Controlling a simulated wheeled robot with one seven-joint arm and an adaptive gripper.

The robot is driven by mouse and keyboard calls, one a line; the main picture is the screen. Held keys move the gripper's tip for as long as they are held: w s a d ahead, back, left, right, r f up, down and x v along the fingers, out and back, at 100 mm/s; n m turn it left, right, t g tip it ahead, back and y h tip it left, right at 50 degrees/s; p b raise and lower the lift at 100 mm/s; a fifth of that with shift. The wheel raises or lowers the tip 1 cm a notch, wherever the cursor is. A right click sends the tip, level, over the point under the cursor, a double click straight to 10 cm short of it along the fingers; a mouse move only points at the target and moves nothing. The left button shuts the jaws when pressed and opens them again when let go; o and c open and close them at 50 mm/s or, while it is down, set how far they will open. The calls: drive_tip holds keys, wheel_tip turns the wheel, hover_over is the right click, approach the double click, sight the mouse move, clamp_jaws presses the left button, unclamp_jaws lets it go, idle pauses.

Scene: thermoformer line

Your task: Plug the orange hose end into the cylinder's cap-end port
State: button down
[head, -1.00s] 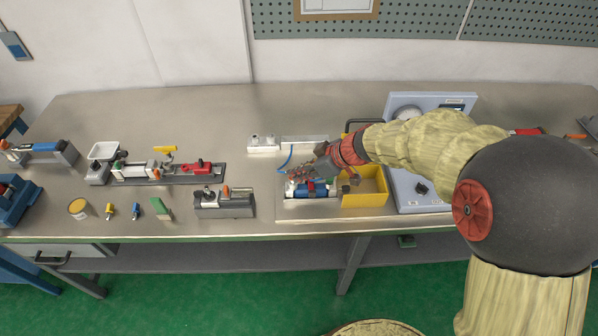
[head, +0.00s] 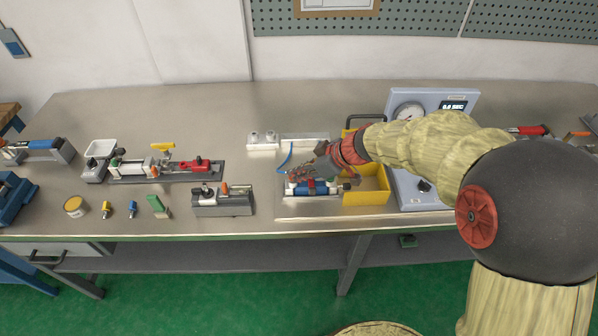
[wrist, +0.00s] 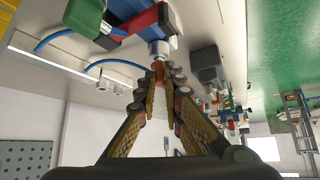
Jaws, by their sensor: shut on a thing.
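My gripper (wrist: 161,80) is shut on the orange hose end (wrist: 158,69), which shows as a small orange piece between the fingertips in the wrist view. Just beyond it is a pale round fitting (wrist: 158,49) on the cylinder assembly; the orange piece lines up with it and looks close to or touching it, but I cannot tell whether it is inside. The cylinder (wrist: 118,29), with blue and red parts, lies beyond the fingertips. In the head view the cylinder (head: 322,189) is on the bench, partly hidden by my gripper (head: 308,178). A blue hose (wrist: 60,36) curves beside it.
A yellow bin (head: 366,198) stands right of the cylinder, with a grey gauge panel (head: 425,203) beyond it. A grey block fixture (head: 222,205) is to the left. A pale manifold block (head: 303,139) lies behind. The bench's back left is clear.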

drive_tip(key=shift+f+b, duration=0.25)
drive_tip(key=shift+b, duration=0.1)
drive_tip(key=c, duration=1.8)
unclamp_jaws()
drive_tip(key=shift+c, duration=0.2)
drive_tip(key=v, duration=1.2)
drive_tip(key=shift+o, duration=1.4)
drive_tip(key=o, duration=1.1)
